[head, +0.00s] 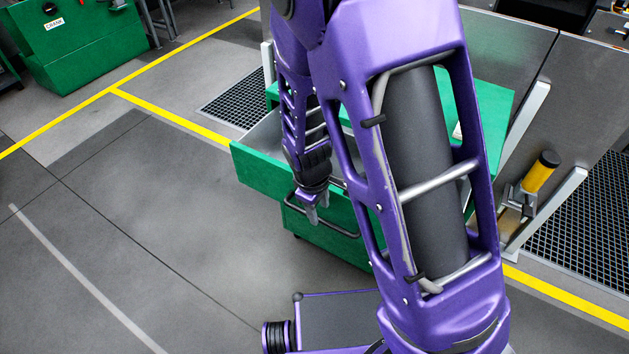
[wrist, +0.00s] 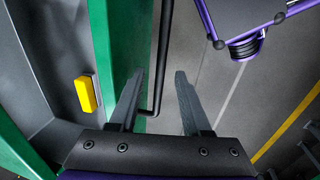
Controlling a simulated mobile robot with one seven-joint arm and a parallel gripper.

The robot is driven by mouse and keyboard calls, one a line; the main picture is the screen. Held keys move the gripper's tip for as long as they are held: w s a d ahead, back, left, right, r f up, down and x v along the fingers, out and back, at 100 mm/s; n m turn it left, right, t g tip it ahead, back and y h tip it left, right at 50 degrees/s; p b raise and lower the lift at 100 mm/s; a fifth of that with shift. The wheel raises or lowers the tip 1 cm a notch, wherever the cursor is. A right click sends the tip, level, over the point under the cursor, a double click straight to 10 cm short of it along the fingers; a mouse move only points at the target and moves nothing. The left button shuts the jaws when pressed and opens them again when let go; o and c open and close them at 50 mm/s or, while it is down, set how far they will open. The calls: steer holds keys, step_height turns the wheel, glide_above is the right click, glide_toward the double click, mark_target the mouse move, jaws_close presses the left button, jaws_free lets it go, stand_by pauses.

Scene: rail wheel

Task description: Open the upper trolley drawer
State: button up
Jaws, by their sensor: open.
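The green trolley (head: 332,246) stands mid-view in the head view, partly hidden behind my arm. Its upper drawer (head: 262,172) is pulled out toward the lower left, with the grey inside showing. In the wrist view the green drawer front (wrist: 115,55) runs up the picture, with a dark bar handle (wrist: 163,50) beside it. My gripper (head: 314,212) points down at the drawer front. In the wrist view my gripper (wrist: 158,82) is open, and the handle lies between its two fingers as seen from above. I cannot tell whether a finger touches the handle.
A yellow block (wrist: 86,95) lies inside the drawer. Grey floor left of the trolley is clear, crossed by yellow lines (head: 175,118). A green crank box (head: 80,45) stands at the back left. A yellow-and-black cylinder (head: 541,172) is by the grey panels at right.

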step_height(320, 180, up, 14)
steer(key=s+a+p, duration=0.1)
steer(key=s+p, duration=0.1)
steer(key=shift+a+p, duration=0.3)
steer(key=shift+p, duration=0.05)
steer(key=shift+s, duration=0.1)
